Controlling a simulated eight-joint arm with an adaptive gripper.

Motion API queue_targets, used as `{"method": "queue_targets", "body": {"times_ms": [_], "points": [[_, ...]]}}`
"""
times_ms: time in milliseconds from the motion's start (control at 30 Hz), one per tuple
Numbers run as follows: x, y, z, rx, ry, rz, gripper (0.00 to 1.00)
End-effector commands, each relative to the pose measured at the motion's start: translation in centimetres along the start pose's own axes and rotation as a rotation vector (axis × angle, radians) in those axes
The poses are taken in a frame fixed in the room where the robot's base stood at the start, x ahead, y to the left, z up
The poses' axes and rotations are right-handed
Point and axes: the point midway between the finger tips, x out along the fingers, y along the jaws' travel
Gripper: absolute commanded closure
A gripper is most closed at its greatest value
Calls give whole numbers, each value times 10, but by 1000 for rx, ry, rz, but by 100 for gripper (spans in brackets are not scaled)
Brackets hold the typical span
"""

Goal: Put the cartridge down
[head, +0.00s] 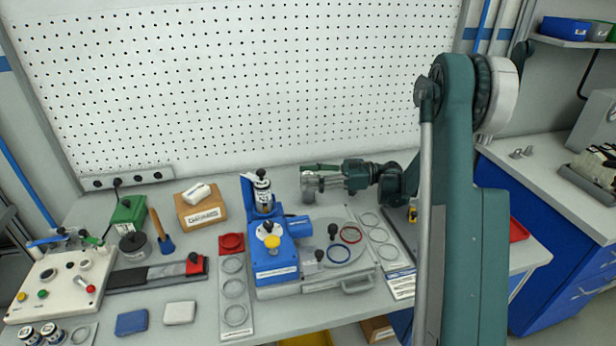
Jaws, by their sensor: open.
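A black and white labelled cylinder, which looks like the cartridge (262,190), stands upright at the back of the blue machine (275,262). My gripper (308,183) reaches in from the right, roughly level, with its fingers pointing left. A gap shows between the fingertips and the cylinder. The cylinder's lower end is hidden in or behind the blue machine. Two similar short cylinders (52,333) stand at the front left of the bench.
A tray with round outlines (233,290) lies left of the machine, and a similar one (379,235) right of it. A cardboard box (202,213), a green box (128,213) and a control box (62,282) stand further left. A pegboard (240,80) closes the back.

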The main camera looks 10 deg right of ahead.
Motion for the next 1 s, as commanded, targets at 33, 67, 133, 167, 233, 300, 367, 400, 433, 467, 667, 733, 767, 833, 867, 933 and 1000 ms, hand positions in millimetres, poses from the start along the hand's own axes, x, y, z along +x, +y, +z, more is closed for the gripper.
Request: {"method": "queue_targets", "body": {"times_ms": [33, 67, 133, 167, 233, 300, 367, 400, 433, 467, 667, 733, 767, 833, 867, 933, 1000], "points": [[0, 0, -2, 0, 0, 0, 55], [0, 0, -3, 0, 0, 0, 55], [0, 0, -7, 0, 0, 0, 55], [0, 0, -9, 0, 0, 0, 55], [0, 0, -15, 0, 0, 0, 55], [0, 0, -22, 0, 0, 0, 55], [0, 0, -29, 0, 0, 0, 55], [0, 0, -34, 0, 0, 0, 55], [0, 0, -38, 0, 0, 0, 55], [0, 0, -42, 0, 0, 0, 55], [0, 0, -69, 0, 0, 0, 55], [0, 0, -77, 0, 0, 0, 55], [0, 0, -80, 0, 0, 0, 55], [0, 0, -87, 0, 0, 0, 55], [0, 0, -89, 0, 0, 0, 55], [0, 0, -94, 0, 0, 0, 55], [0, 0, -96, 0, 0, 0, 55]]}}
